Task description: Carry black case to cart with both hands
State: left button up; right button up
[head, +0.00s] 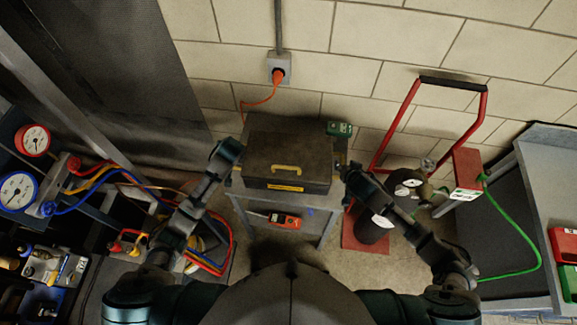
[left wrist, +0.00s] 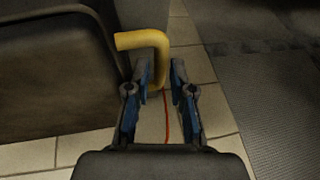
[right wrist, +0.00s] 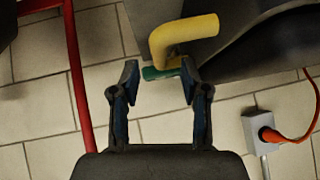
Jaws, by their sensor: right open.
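The black case (head: 285,150) sits on a grey stand (head: 328,218), with a yellow front handle and a yellow label. My left gripper (head: 230,150) is at its left side. In the left wrist view my left gripper (left wrist: 162,70) is partly closed, with a yellow side handle (left wrist: 150,42) reaching between its fingers; firm contact is unclear. My right gripper (head: 343,170) is at the case's right side. In the right wrist view my right gripper (right wrist: 158,75) is open, with another yellow side handle (right wrist: 180,38) at its fingertips. A red-framed cart (head: 398,125) stands at right.
A gas cylinder (head: 375,225) and gauge stand on the red cart. An orange meter (head: 284,221) lies on the stand's lower shelf. An orange cord (head: 262,100) hangs from the wall outlet. Gauges and hoses crowd the left; a grey bench (head: 545,190) is at right.

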aim_at(343, 162)
pick_arm(q)
jog(key=shift+x, duration=2.2)
pick_arm(e)
jog(key=shift+x, duration=2.25)
pick_arm(q)
jog(key=shift+c, duration=1.4)
pick_arm(e)
jog(key=shift+c, duration=1.4)
pick_arm(q)
grip_shut()
pick_arm(e)
grip_shut()
pick_arm(q)
jog(key=shift+w+r, duration=0.1)
jog(key=shift+r, duration=0.1)
pick_arm(e)
jog(key=shift+w+r, duration=0.1)
jog(key=shift+r, duration=0.1)
